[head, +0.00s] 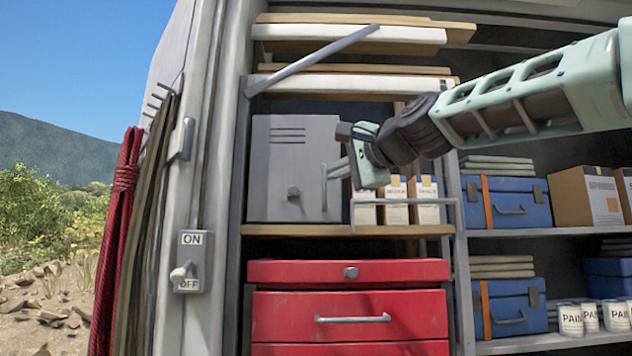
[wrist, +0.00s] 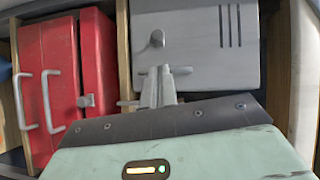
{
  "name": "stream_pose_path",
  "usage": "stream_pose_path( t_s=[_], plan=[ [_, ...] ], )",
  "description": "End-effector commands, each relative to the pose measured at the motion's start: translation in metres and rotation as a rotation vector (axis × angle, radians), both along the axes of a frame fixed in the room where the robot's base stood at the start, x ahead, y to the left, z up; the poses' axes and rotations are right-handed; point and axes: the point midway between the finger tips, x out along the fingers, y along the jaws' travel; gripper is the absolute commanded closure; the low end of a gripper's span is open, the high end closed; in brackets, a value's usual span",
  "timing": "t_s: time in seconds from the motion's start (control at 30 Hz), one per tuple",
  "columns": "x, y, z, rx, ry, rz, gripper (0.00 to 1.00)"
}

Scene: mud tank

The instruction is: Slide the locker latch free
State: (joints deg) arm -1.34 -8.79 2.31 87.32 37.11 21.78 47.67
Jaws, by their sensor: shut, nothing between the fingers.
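The grey locker (head: 270,170) stands shut on a wooden shelf, with vent slots near its top; it fills the upper right of the wrist view (wrist: 205,65). A small round knob (head: 293,192) is on its front, also seen in the wrist view (wrist: 157,38). A thin bar handle (head: 324,190) stands at its right edge and shows as a crosswise bar in the wrist view (wrist: 182,70). I cannot tell which of these is the latch. My gripper (head: 332,171) is shut and empty, its tips at the bar; whether they touch is unclear.
Cartons (head: 395,205) stand right of the locker behind a thin rail (head: 440,201). A red drawer cabinet (head: 350,310) with protruding handles is below. A grey strut (head: 315,60) slants across above.

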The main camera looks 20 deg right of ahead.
Motion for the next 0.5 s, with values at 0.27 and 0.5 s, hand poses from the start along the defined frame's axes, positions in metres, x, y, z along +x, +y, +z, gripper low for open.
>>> stream_pose_path(
  t_s=[0.27, 0.5],
  plan=[
    [0.040, 0.013, -0.002, 0.000, 0.004, 0.002, 1.00],
    [0.077, 0.024, -0.007, -0.001, 0.003, 0.003, 1.00]
  ],
)
